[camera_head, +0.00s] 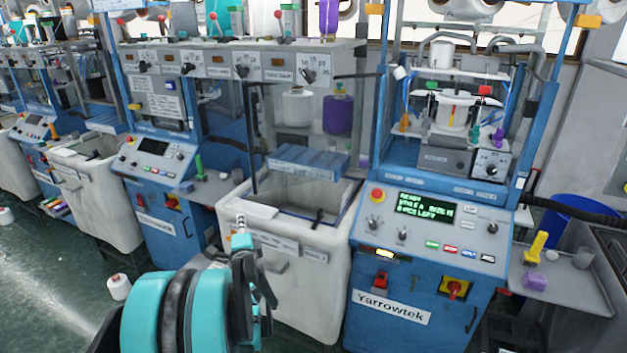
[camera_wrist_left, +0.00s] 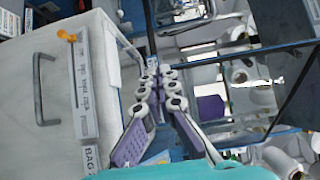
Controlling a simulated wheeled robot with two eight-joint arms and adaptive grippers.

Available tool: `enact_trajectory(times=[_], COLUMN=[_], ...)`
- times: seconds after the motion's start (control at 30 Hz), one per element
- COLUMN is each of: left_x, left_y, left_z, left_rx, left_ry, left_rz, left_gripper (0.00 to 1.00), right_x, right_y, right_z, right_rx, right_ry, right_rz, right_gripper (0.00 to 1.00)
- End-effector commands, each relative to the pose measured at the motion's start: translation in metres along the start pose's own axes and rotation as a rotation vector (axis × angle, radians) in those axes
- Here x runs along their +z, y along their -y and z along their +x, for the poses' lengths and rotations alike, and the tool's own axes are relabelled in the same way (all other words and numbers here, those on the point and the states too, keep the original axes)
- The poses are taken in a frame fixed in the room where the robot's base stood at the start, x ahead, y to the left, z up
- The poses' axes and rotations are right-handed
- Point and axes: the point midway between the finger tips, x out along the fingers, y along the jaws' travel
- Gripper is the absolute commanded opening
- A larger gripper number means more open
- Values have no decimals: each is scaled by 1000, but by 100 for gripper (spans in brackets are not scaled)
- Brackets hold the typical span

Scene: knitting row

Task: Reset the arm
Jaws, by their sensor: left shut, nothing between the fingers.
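My left arm comes in from the lower left of the head view, with teal and black rings on it. My left gripper (camera_head: 240,222) points up in front of the white bin cabinet (camera_head: 307,290). In the left wrist view the two fingers of my left gripper (camera_wrist_left: 152,68) reach up side by side, tips together, with nothing held between them. The cabinet's white front (camera_wrist_left: 62,85) with its handle is left of the fingers there. I cannot tell whether the fingers touch it. My right gripper is in neither view.
A blue knitting machine (camera_head: 405,270) with a lit display stands right of the bin. A grey side shelf (camera_head: 570,285) holds a yellow-handled tool (camera_head: 536,246) and a purple block (camera_head: 535,281). More machines line the left. A white cone (camera_head: 118,287) is on the open green floor (camera_head: 45,285).

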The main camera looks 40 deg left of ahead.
Motion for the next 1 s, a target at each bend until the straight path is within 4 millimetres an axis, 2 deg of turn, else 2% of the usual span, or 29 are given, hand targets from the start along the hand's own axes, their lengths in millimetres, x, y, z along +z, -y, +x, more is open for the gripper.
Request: enact_trajectory(times=[0.17, 0.27, 0.37, 0.47, 0.57, 0.67, 0.77, 0.8, 0.9, 1.0], left_x=[-1, -10, -31, -61, -94, -125, -155, -166, -185, -195], left_y=[0, 6, 16, 22, 14, -4, -30, -40, -61, -76], left_z=[0, -7, -25, -58, -103, -157, -223, -250, -314, -365], left_rx=[0, 7, 37, 116, 249, 425, 638, 727, 929, 1086], left_ry=[0, -2, -1, 3, 10, 18, 24, 28, 35, 39], left_rz=[-3, -46, -167, -349, -537, -696, -820, -857, -915, -939], left_gripper=[0, 0, 0, 0, 0, 0, 0, 0, 0, 0], right_x=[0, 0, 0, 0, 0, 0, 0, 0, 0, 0], right_y=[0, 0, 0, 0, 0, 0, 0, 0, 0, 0], right_z=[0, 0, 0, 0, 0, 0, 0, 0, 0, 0], right_rx=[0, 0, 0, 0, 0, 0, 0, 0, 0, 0], right_ry=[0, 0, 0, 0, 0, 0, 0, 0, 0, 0], right_rz=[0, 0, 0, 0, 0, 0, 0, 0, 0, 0], right_gripper=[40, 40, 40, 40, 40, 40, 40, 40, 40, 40])
